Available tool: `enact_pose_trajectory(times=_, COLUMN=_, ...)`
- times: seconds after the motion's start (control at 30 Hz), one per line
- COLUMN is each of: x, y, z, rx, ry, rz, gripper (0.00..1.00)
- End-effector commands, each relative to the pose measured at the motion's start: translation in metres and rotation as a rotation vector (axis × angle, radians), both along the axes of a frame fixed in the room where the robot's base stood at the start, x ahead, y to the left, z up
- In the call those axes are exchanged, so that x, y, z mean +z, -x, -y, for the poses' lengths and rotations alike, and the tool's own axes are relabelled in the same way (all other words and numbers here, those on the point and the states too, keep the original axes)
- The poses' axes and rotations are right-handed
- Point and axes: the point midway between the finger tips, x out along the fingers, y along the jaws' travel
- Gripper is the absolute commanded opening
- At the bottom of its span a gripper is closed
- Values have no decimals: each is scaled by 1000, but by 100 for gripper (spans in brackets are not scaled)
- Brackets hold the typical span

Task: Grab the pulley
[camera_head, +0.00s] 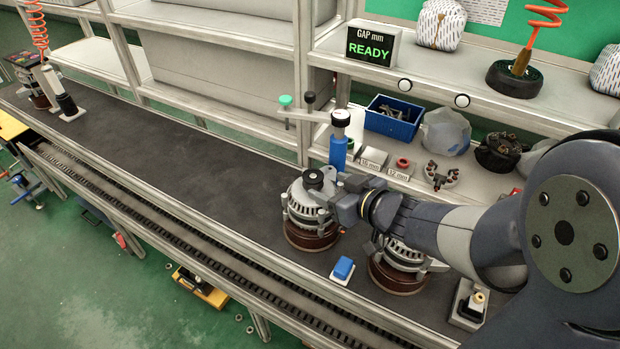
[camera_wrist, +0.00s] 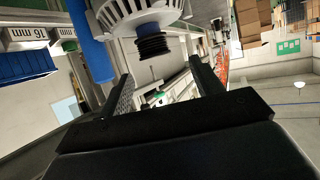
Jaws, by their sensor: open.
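The black ribbed pulley (camera_head: 313,178) sits on top of a silver alternator (camera_head: 304,212), which stands on a brown round base on the dark bench. In the wrist view the pulley (camera_wrist: 152,45) shows on its shaft, with the finned alternator body (camera_wrist: 125,15) behind it. My gripper (camera_wrist: 160,69) is open, and the pulley appears between the lines of its two fingers, just beyond the tips. In the head view my gripper (camera_head: 345,192) is at the right side of the alternator, close to the pulley. Whether the fingers touch the pulley cannot be told.
A second alternator (camera_head: 398,270) stands to the right, partly under my arm. A blue block (camera_head: 343,268) lies in front. A blue post (camera_head: 338,152) rises just behind the first alternator. A blue bin (camera_head: 393,118) is farther back.

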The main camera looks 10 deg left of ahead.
Motion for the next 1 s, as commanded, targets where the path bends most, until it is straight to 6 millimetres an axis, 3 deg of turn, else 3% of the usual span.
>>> enact_pose_trajectory(times=0.6, x=-23, y=-41, z=-42, rx=-1, ry=2, rz=0, gripper=62)
enact_pose_trajectory(times=0.87, x=-24, y=-43, z=-43, rx=-2, ry=1, rz=2, gripper=62)
enact_pose_trajectory(times=1.0, x=-24, y=-43, z=-43, rx=-2, ry=1, rz=2, gripper=52)
